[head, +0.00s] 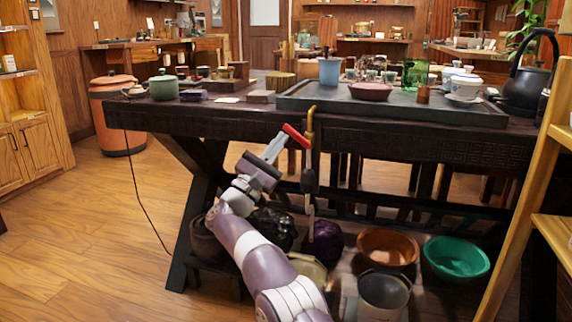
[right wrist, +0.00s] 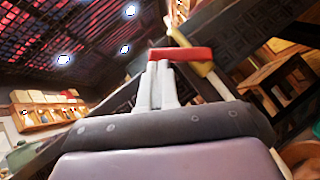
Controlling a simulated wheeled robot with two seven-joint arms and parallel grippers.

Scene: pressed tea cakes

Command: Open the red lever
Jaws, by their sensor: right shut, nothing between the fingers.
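The red lever (head: 294,134) is a short bar joined to an upright brass-coloured pipe (head: 310,128) at the front edge of the dark table. It slants up to the left from the pipe. In the right wrist view the red lever (right wrist: 181,54) lies across, just beyond my fingertips, with the yellowish pipe (right wrist: 196,62) to its right. My right gripper (head: 279,143) is shut and empty, its tips at the lever's free end. The right gripper (right wrist: 158,68) also shows in the right wrist view. I cannot tell whether the tips touch the lever. My left gripper is not in view.
The dark table (head: 190,116) carries a tea tray (head: 300,98), a blue cup (head: 330,71) and a black kettle (head: 524,88). Bowls, brown (head: 388,247) and green (head: 456,257), stand below. A wooden ladder-like stand (head: 522,205) is at the right. The floor at left is clear.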

